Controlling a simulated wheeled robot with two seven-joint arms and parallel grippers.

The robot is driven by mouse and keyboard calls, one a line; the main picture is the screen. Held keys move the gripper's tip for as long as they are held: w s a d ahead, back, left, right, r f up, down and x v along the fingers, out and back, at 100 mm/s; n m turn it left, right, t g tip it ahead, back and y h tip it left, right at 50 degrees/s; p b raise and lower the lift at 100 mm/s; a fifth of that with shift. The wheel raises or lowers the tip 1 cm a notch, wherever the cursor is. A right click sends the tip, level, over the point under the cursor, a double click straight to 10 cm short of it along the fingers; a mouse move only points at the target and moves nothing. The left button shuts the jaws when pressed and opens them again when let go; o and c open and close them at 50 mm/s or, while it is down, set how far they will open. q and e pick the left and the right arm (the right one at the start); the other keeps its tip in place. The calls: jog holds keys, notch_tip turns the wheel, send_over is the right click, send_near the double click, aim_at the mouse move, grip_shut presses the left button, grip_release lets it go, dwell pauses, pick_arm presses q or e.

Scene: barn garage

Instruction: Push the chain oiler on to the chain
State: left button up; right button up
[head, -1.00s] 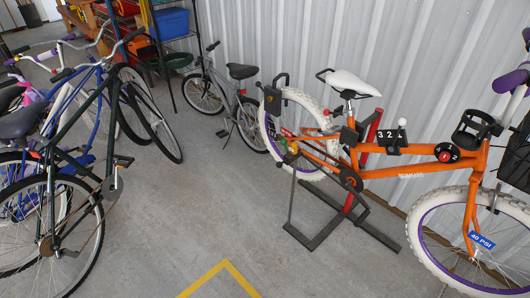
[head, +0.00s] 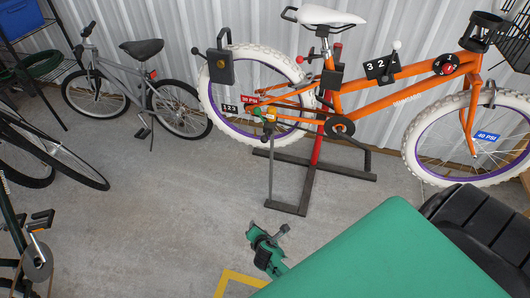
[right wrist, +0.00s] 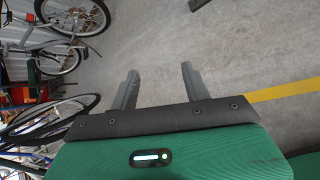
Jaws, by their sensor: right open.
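The orange bike (head: 400,77) stands in a black and red repair stand by the wall, its rear wheel (head: 206,100) to the left. A small green, yellow and red part (head: 267,113) sits beside the rear hub, apparently the chain oiler; its contact with the chain is too small to tell. The dark crank and chainring (head: 342,127) are to its right. My right gripper (head: 268,238) is low in front of the stand, well below the hub. In the right wrist view, its grey fingers (right wrist: 158,84) are apart and empty over bare floor. My left gripper is out of view.
The stand's dark feet (head: 340,172) spread over the floor. A grey bike (head: 150,95) stands left of the orange one, with other bikes at the left edge. Concrete floor (head: 165,200) is clear between them, and a yellow line (head: 228,279) crosses the bottom.

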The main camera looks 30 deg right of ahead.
jog(key=w+r+n+t+h+b, duration=0.1)
jog(key=w+r+n+b, duration=0.1)
jog(key=w+r, duration=0.15)
jog(key=n+t+h+b, duration=0.4)
jog(key=n+h+b, duration=0.2)
jog(key=n, duration=0.1)
send_near(264, 141)
jog(key=x, duration=0.3)
jog(key=b+x, duration=0.1)
jog(key=x, duration=0.6)
jog(key=shift+f, duration=0.35)
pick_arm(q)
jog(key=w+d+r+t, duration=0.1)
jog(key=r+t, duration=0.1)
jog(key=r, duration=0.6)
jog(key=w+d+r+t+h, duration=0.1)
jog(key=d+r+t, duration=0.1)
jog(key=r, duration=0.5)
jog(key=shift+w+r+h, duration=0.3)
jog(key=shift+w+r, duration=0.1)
pick_arm(e)
jog(key=shift+w+d, duration=0.45)
jog(key=shift+w, duration=0.1)
jog(key=shift+c, duration=0.2)
